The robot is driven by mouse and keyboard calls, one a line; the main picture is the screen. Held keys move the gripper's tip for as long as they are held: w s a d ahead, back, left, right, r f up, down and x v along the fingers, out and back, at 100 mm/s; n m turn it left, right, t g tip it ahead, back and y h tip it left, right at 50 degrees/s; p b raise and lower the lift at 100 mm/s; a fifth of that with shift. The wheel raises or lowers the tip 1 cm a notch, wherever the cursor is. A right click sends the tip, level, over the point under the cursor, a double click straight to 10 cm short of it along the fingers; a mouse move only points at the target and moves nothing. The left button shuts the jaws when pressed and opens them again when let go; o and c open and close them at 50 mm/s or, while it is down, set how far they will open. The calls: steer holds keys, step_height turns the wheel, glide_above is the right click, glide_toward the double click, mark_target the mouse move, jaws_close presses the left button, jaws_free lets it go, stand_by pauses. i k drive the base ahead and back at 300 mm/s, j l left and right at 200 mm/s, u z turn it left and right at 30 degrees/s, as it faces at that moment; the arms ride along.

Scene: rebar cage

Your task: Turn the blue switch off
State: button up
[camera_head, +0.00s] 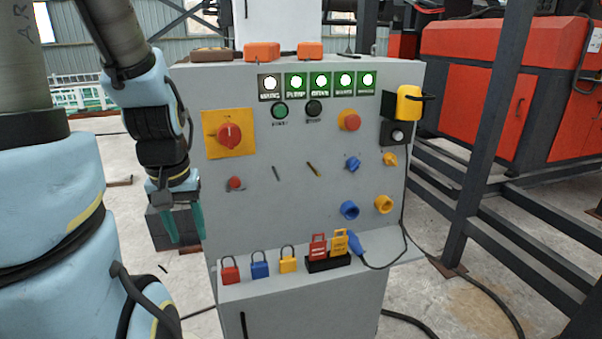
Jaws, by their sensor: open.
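The blue switch (352,163) is a small rotary knob on the right half of the grey control panel (260,205). It looks tilted, and its exact setting is too small to read. A small yellow knob (390,160) sits to its right, and a blue round socket (349,210) is below it. My gripper (185,238) hangs at the panel's left edge with its teal fingers pointing down, apart and with nothing seen between them. It is well to the left of the blue switch and lower.
A red rotary switch (229,134) on a yellow plate and a red mushroom button (349,121) stick out of the panel. Several padlocks (260,264) and tags line the ledge below. A blue plug (356,243) trails a cable at right. Dark steel posts (487,130) stand right of the cabinet.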

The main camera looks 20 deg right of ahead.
mark_target(352, 163)
steer(key=j+z, duration=0.85)
steer(key=i+l, duration=0.05)
